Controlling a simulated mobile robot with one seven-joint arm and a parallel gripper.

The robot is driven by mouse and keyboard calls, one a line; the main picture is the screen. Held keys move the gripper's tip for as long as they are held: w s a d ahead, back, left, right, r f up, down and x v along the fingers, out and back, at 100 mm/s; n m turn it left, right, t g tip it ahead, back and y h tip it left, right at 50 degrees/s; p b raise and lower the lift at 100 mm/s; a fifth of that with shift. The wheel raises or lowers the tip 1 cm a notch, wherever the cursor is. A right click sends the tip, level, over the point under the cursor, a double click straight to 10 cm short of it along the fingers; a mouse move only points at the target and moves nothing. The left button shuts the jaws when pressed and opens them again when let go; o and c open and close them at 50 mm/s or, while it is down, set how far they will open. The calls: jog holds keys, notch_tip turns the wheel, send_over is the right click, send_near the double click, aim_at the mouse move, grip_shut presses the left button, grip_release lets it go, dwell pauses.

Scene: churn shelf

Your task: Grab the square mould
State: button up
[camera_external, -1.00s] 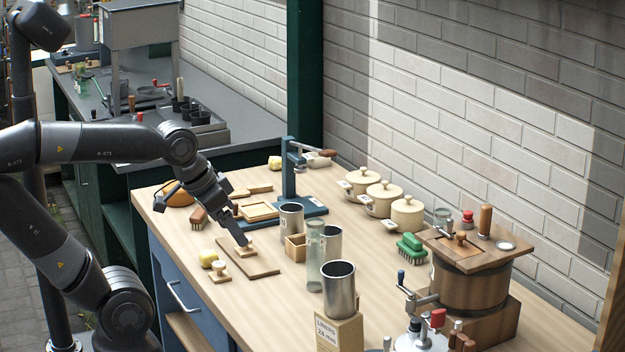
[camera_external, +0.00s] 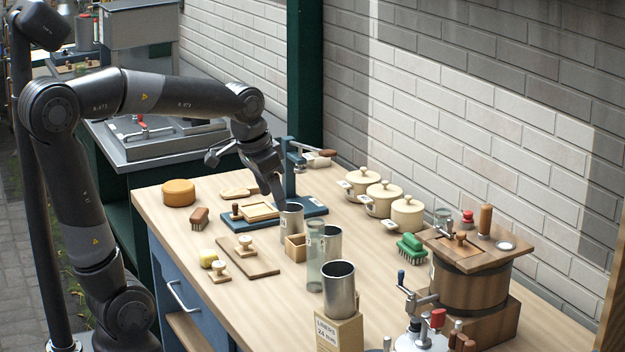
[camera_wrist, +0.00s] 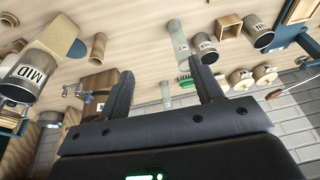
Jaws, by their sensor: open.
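The square mould (camera_external: 296,246) is a small, open wooden box standing on the bench between steel cups. It also shows in the wrist view (camera_wrist: 228,27), at the upper right beside a steel cup. My gripper (camera_external: 281,204) points down near the rear steel cup (camera_external: 291,218), behind and above the square mould in the external view, apart from it. In the wrist view my gripper (camera_wrist: 163,86) has its two fingers spread with nothing between them.
A tall glass (camera_external: 315,258) and more steel cups (camera_external: 339,288) stand close to the mould. A blue-based press (camera_external: 290,180) stands behind it. A board with a wooden stamp (camera_external: 246,262) lies to the left. Lidded pots (camera_external: 383,196) line the wall.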

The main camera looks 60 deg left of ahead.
jog(key=w+a+f+g, duration=0.2)
jog(key=w+a+f, duration=0.1)
jog(key=w+a, duration=0.55)
jog(key=g, duration=0.2)
send_over(301, 235)
jog(key=s+d, duration=0.2)
jog(key=d, duration=0.1)
notch_tip(301, 235, down, 14)
jog(key=shift+h, duration=0.3)
jog(key=shift+w+a+f, duration=0.1)
jog(key=shift+w+f, duration=0.1)
jog(key=shift+f, duration=1.35)
jog(key=shift+w+a+f, duration=0.1)
jog(key=shift+w+f, duration=0.05)
jog(key=shift+f, duration=1.35)
jog(key=shift+c, duration=0.6)
jog(key=c, duration=0.5)
